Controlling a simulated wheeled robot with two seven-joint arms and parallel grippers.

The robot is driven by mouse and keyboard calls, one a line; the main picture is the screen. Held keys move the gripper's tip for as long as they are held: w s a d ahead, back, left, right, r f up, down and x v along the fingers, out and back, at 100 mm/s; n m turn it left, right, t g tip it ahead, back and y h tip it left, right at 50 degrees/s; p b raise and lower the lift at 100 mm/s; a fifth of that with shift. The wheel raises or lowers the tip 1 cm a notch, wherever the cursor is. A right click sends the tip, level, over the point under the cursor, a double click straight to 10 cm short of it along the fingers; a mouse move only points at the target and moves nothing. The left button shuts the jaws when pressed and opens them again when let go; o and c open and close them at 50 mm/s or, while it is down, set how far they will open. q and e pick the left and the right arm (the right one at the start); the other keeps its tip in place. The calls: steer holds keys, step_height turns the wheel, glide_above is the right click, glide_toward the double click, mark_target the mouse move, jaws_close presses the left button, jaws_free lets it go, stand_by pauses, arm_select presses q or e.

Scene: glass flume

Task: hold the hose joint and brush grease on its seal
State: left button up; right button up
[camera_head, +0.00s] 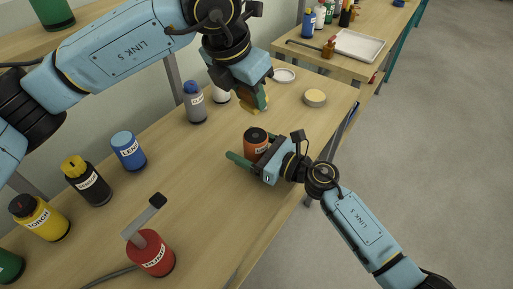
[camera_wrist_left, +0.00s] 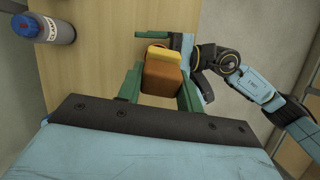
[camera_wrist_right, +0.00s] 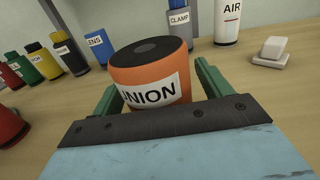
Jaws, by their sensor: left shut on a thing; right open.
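The orange can-shaped joint labelled UNION (camera_head: 256,142) has a dark top and stands upright on the bench. It fills the middle of the right wrist view (camera_wrist_right: 155,75). My right gripper (camera_head: 252,154) is open, with its green fingers on either side of the joint; contact is not clear. My left gripper (camera_head: 257,98) is above the bench, behind the joint. It is shut on a brown block with a yellow part (camera_wrist_left: 162,72), which looks like the brush. The block is raised clear of the bench, its far end hidden.
A grey bottle (camera_head: 194,102), blue can (camera_head: 128,150) and red can (camera_head: 150,253) stand to the left. A second bench (camera_head: 310,58) holds a tray (camera_head: 359,46).

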steer(key=c, duration=1.1)
arm_select(q)
steer(key=shift+w+d+r+g+y, duration=0.3)
steer(key=shift+w, duration=0.25)
steer(key=shift+w+d+r+g+y, duration=0.6)
steer(key=shift+w+d+r, duration=0.2)
steer(key=shift+w, duration=0.15)
steer(key=shift+w+d+f+g+y, duration=0.1)
steer(key=shift+d+f+g+y, duration=0.1)
steer(key=shift+f, duration=0.45)
steer(key=shift+d+f+g+y, duration=0.1)
steer(key=shift+f+g, duration=0.1)
steer(key=shift+f, duration=0.4)
steer(key=shift+w+d+f+g+y, duration=0.1)
steer(key=shift+f+g, duration=0.1)
steer(key=shift+f, duration=0.45)
